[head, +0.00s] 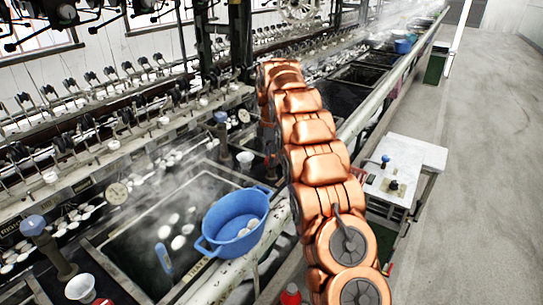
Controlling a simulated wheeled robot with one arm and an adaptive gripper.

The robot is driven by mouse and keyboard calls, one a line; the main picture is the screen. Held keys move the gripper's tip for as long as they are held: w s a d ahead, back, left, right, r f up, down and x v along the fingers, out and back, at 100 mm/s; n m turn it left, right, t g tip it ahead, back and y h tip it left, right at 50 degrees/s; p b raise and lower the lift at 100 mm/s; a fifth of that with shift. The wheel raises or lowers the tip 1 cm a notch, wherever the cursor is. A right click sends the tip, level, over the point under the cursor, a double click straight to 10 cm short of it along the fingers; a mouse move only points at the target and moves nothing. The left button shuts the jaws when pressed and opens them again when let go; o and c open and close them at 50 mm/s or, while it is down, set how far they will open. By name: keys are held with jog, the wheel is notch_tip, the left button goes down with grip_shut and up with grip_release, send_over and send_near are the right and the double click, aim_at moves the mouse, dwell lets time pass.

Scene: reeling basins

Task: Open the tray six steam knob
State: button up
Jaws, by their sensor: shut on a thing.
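My copper-coloured arm reaches from the lower right up over the basins and bends down at its far end. My gripper cannot be made out; the arm's links and dark parts hide that end. One blue-capped knob (220,117) stands on a dark post just left of my arm. Another blue knob (33,224) stands at the far left beside a white cup. I cannot read which tray each knob belongs to. Any knob behind my arm is hidden.
A blue basin (234,222) with white cocoons sits on the front rim beside my arm. A steaming water tray (130,243) holds floating cocoons. A white side table (412,153) stands right of my arm. The grey floor (480,200) at right is clear.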

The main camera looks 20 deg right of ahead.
jog(key=shift+w+r, duration=0.1)
jog(key=o, duration=1.1)
jog(key=shift+o, duration=0.2)
jog(key=shift+m, duration=0.3)
